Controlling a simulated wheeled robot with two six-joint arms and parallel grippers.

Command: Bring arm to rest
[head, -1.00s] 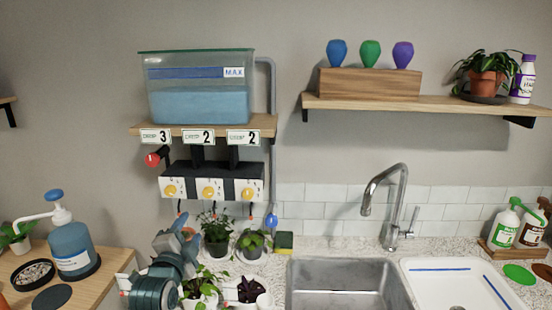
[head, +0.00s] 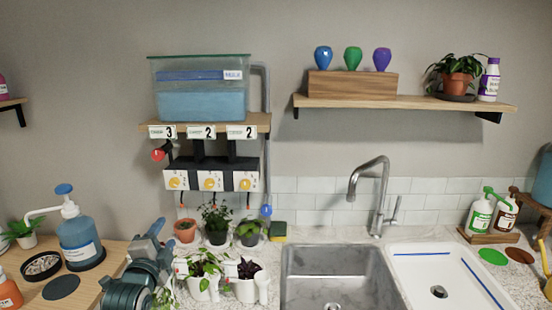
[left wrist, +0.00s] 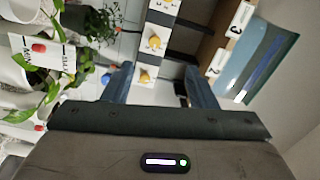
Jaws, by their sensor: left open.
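My left arm comes in at the bottom left of the head view, and its gripper (head: 160,234) is raised in front of the counter, left of the potted plants. The left wrist view shows its two blue-grey fingers (left wrist: 160,82) spread apart with nothing between them. Beyond the fingers are the white dial panel (left wrist: 155,42) and the tank (left wrist: 255,60), which appear sideways. My right gripper is in neither view.
Several potted plants (head: 215,237) stand on the counter close to the right of my left gripper. A wooden side table (head: 92,288) with a blue pump bottle (head: 76,240) is at the left. The sink (head: 335,275) and tap (head: 376,195) are to the right.

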